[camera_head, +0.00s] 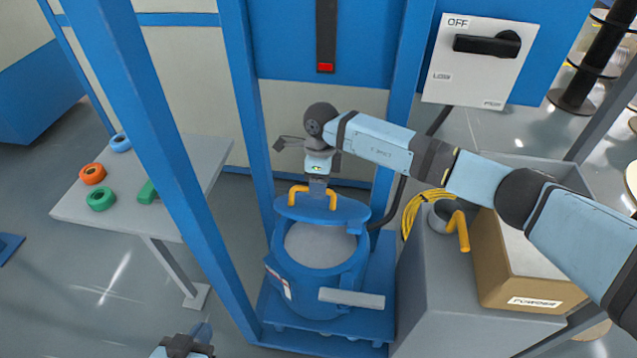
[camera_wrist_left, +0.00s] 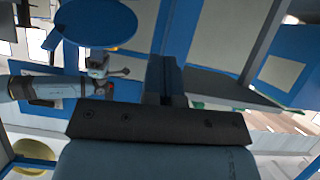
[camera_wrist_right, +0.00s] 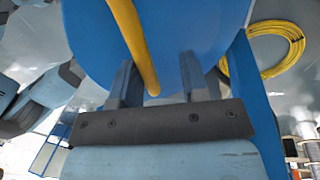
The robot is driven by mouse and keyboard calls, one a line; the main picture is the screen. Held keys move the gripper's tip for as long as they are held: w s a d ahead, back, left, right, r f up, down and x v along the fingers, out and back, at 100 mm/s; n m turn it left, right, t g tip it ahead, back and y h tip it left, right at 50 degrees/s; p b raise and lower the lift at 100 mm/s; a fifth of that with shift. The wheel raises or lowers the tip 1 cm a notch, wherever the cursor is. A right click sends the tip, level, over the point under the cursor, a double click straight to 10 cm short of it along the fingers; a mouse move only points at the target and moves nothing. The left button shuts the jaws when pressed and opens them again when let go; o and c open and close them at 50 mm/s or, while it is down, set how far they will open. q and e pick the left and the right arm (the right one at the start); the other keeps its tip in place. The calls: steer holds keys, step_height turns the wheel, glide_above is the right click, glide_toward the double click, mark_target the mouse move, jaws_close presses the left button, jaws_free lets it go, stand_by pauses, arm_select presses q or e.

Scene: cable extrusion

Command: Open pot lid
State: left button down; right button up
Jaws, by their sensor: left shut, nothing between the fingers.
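The blue pot (camera_head: 318,288) stands on a blue base inside a blue frame. Its mouth is partly uncovered at the front and shows a grey inside. The round blue lid (camera_head: 350,210) is over the back of the mouth and carries a yellow handle (camera_head: 298,192). My right gripper (camera_head: 318,186) is above the lid, at the handle. In the right wrist view its fingers (camera_wrist_right: 158,75) are apart, with the yellow handle (camera_wrist_right: 133,42) between them; no clamping contact is clear. My left gripper (camera_wrist_left: 166,80) is shut and empty, low at the front left of the pot in the head view.
A grey table (camera_head: 135,205) with coloured rings stands at the left. At the right are a grey cabinet (camera_head: 435,290), a powder box (camera_head: 525,298) and a coiled yellow cable (camera_head: 412,207). Blue frame posts (camera_head: 240,130) flank the pot. A switch panel (camera_head: 465,75) hangs at upper right.

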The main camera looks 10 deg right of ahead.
steer(key=shift+r, duration=0.15)
step_height(320, 180, up, 13)
steer(key=w+p, duration=0.1)
steer(key=w, duration=0.1)
steer(key=shift+w+d+r, duration=0.15)
steer(key=shift+w+d, duration=0.15)
steer(key=shift+d, duration=0.1)
